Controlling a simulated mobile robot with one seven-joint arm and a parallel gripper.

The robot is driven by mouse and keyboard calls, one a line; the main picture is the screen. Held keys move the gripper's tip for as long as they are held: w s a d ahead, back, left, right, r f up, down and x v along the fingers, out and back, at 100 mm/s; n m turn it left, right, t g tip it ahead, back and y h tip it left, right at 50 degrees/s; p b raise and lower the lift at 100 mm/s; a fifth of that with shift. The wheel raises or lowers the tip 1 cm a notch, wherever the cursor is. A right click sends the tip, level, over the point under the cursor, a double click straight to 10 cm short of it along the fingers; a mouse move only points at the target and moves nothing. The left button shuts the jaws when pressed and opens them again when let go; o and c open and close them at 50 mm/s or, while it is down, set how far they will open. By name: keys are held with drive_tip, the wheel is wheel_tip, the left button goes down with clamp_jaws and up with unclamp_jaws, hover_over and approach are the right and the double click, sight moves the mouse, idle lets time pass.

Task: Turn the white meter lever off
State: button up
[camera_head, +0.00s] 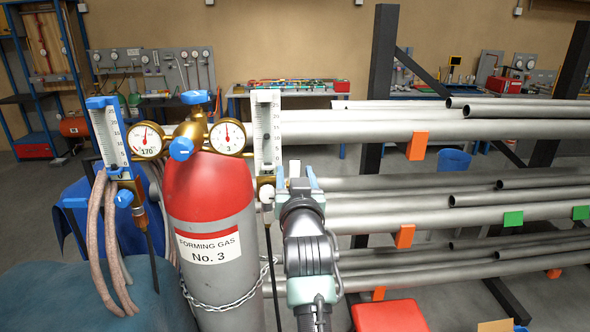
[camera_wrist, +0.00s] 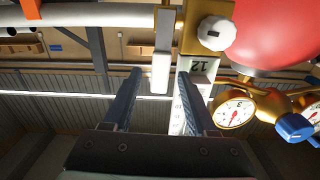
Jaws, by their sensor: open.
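The white meter (camera_head: 267,130) stands upright right of the gas cylinder in the head view; part of its scale shows in the wrist view (camera_wrist: 204,78). A white knob (camera_head: 266,192) sits on its brass base, also seen in the wrist view (camera_wrist: 215,33). What looks like the white lever (camera_head: 294,168) stands right of the base; in the wrist view its pale bar (camera_wrist: 161,65) reaches between my fingertips. My gripper (camera_head: 300,182) is open, its blue fingers on either side of the bar in the wrist view (camera_wrist: 158,75). I cannot tell whether either finger touches it.
The red-topped gas cylinder (camera_head: 212,240) with round gauges (camera_head: 227,136) is close left of my gripper. A blue meter (camera_head: 108,130) with a blue knob (camera_head: 124,198) is farther left. Racked metal pipes (camera_head: 400,200) fill the space behind and right. A red box (camera_head: 392,315) is lower right.

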drive_tip(key=shift+w, duration=0.2)
clamp_jaws()
idle(0.3)
idle(1.1)
